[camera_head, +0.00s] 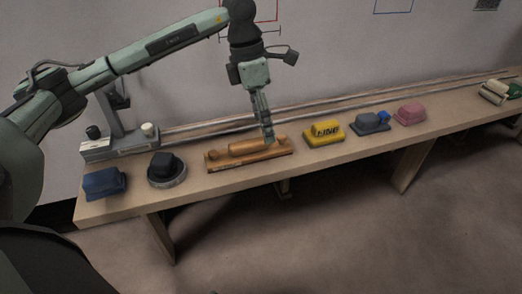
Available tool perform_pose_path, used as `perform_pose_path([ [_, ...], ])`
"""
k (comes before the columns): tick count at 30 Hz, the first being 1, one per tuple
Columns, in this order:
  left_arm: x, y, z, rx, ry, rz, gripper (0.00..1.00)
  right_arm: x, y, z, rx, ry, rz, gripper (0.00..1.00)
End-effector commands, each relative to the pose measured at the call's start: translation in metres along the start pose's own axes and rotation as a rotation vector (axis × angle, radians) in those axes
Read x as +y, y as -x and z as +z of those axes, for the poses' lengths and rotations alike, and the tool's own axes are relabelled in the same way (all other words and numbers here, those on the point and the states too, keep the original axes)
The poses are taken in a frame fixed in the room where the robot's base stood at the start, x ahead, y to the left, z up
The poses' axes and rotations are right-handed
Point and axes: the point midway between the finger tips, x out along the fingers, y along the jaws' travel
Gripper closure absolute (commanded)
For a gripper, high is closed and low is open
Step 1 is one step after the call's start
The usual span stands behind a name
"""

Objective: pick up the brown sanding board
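The brown sanding board (222,161) lies flat on the wooden bench, with a long rounded bar and a knob on top. The board appears to rest on the bench. My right gripper is not in view.
On the bench (215,186), a blue block (104,182) and a round black-topped tool (166,169) sit left of the board. A yellow block (323,133), a grey-blue block (369,124) and a pink block (409,114) sit right. A grey stand (121,142) is at back left.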

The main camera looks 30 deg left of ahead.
Motion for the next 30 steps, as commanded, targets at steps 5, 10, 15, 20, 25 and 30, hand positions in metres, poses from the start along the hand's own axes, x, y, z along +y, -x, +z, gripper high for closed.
perform_pose_path([
  [5, 0.026, 0.001, -0.037, 0.152, 0.091, 0.106, 0.26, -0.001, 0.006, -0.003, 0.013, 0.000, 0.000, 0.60],
  [10, 0.029, -0.015, -0.043, 0.165, 0.099, 0.113, 0.26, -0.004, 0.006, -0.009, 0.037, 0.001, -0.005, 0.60],
  [15, 0.029, -0.029, -0.045, 0.163, 0.096, 0.113, 0.26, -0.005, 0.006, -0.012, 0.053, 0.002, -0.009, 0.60],
  [20, 0.028, -0.051, -0.047, 0.164, 0.095, 0.110, 0.26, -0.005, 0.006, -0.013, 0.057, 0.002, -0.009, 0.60],
  [25, 0.030, -0.072, -0.051, 0.163, 0.095, 0.111, 0.26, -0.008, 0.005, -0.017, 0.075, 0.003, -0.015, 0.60],
  [30, 0.030, -0.074, -0.050, 0.160, 0.094, 0.113, 0.26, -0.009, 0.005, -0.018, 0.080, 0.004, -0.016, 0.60],
])
